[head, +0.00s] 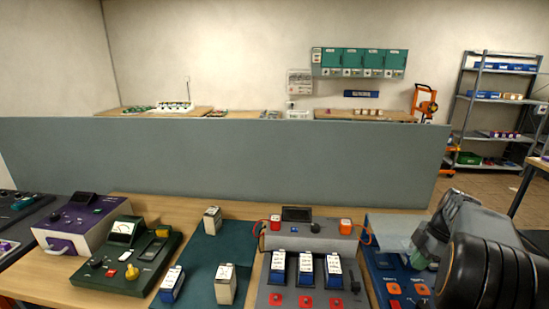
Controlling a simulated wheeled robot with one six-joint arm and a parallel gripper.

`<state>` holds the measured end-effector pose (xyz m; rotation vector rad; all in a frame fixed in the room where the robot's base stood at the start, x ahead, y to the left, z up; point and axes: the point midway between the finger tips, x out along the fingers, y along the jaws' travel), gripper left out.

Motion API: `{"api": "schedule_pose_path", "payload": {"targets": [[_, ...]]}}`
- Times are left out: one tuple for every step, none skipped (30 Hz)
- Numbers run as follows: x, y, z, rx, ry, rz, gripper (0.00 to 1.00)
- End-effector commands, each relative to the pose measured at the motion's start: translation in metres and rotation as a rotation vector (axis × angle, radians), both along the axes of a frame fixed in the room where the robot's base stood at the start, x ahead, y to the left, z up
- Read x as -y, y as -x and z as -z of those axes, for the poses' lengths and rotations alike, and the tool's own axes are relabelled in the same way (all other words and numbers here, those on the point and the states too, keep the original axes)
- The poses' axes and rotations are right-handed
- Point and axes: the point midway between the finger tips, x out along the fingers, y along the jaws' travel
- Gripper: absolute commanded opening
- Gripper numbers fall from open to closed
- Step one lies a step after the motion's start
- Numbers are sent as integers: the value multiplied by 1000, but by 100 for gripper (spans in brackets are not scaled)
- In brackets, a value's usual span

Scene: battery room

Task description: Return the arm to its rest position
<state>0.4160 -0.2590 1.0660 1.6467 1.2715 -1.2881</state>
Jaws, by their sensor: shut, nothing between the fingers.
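My arm shows at the right edge of the head view, its dark links folded close to the camera. My gripper (420,258) is at the arm's grey-green end, shut and empty, above the blue panel (380,272) with orange buttons at the bench's right. The fingers are small and partly hidden by my own links. A grey charger (305,238) with three blue-and-white batteries (306,266) in its slots stands left of the gripper, apart from it.
A teal mat (205,250) carries two white batteries and a blue-and-white one (172,284). A green tester (122,256) and a purple device (82,222) stand at left. A grey partition (230,160) runs behind the bench. A shelf rack (495,105) stands far right.

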Motion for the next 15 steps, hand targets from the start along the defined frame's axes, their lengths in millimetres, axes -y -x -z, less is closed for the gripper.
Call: {"api": "schedule_pose_path", "payload": {"targets": [[2,-1,1,-15,8,80,0],[3,-2,2,-30,14,145,0],[4,0,7,-59,18,243,0],[4,2,13,-85,21,323,0],[3,5,20,-115,24,410,0],[1,10,25,-149,32,532,0],[-3,14,27,-169,41,620,0],[-8,16,28,-187,53,704,0],[-17,20,29,-206,67,812,0],[-25,23,29,-216,79,889,0],[-35,25,28,-222,91,964,0],[-49,29,27,-226,105,1060,0],[-60,32,25,-225,114,1129,0],[-72,35,24,-219,123,1195,0],[-89,40,21,-206,129,1278,0]]}}
